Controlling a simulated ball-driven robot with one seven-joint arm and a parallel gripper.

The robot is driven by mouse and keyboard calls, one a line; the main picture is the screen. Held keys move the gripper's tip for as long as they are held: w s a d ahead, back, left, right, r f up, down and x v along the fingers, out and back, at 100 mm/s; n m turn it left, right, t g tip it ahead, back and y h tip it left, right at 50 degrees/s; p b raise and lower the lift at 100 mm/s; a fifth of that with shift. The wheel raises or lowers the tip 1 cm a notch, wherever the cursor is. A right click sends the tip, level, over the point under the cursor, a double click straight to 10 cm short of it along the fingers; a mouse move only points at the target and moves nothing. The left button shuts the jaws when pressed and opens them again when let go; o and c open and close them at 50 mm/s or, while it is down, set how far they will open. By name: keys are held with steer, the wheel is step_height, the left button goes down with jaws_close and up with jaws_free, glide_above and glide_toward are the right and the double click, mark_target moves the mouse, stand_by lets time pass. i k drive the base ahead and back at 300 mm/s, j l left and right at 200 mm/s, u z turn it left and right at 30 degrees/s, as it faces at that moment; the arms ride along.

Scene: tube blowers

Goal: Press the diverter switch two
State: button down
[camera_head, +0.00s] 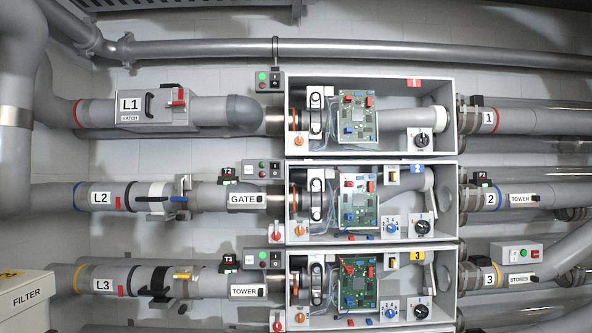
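The middle box, unit two (375,236), is open at the front and carries a blue label "2" (417,169). Inside it are a green circuit board (354,202), a blue knob (392,225) and a black rotary knob (422,227) on a white plate. An orange knob (299,230) sits at its lower left. No readable label tells which of these is the diverter switch. My gripper is not in view.
Similar open boxes sit above, unit one (448,100), and below, unit three (449,290). Grey pipes marked L1, L2 and L3 (101,285) run in from the left, and others leave at right. A FILTER box (25,302) stands at lower left.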

mark_target(275, 166)
steer(key=i+l, duration=0.15)
steer(key=i, duration=0.4)
steer(key=i+l, duration=0.15)
steer(key=i, duration=0.35)
steer(key=i+l, duration=0.15)
steer(key=i, duration=0.4)
steer(key=i+j, duration=0.35)
steer(key=i+j+u, duration=0.1)
steer(key=i+j, duration=0.3)
steer(key=i, duration=0.2)
